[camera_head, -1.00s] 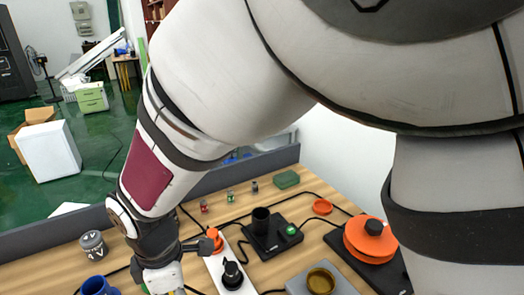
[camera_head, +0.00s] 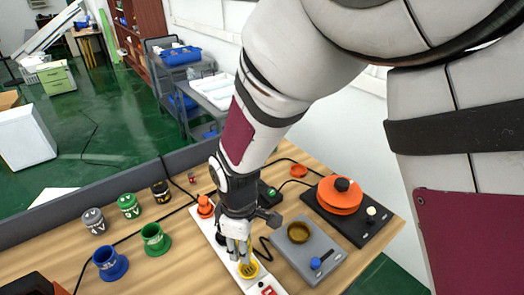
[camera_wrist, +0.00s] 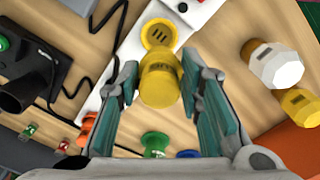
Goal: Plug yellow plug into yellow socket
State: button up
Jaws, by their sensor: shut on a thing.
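My gripper (camera_head: 238,252) is over the near end of the white power strip (camera_head: 204,222). In the wrist view its two teal-padded fingers are shut on the yellow plug (camera_wrist: 159,85), one on each side. The yellow socket (camera_wrist: 159,33) is a round yellow recess with dark slots on the white strip. It lies just beyond the plug in the wrist view, and the plug overlaps its near edge there. In the head view, yellow (camera_head: 248,269) shows right below the fingertips. I cannot tell whether plug and socket touch.
An orange plug (camera_head: 205,207) stands at the strip's far end. A grey device with a brown cup (camera_head: 299,232) is right of my gripper. A black base with an orange disc (camera_head: 340,195) is farther right. Blue (camera_head: 110,263) and green (camera_head: 155,239) cups stand left, with jars behind.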

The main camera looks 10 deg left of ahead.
jog(key=shift+d+f, duration=0.1)
jog(key=shift+d, duration=0.25)
jog(key=shift+w+d+f+b, duration=0.1)
jog(key=shift+w+f+b, duration=0.15)
jog(key=shift+f, duration=0.3)
jog(key=shift+s+f+b, duration=0.1)
jog(key=shift+f+b, duration=1.05)
jog(key=shift+f, duration=1.4)
jog(key=shift+f, duration=0.7)
dwell(0.7)
jog(key=o, duration=1.8)
jog(key=shift+r, duration=0.1)
jog(key=shift+r+p, duration=1.55)
jog(key=shift+r, duration=1.9)
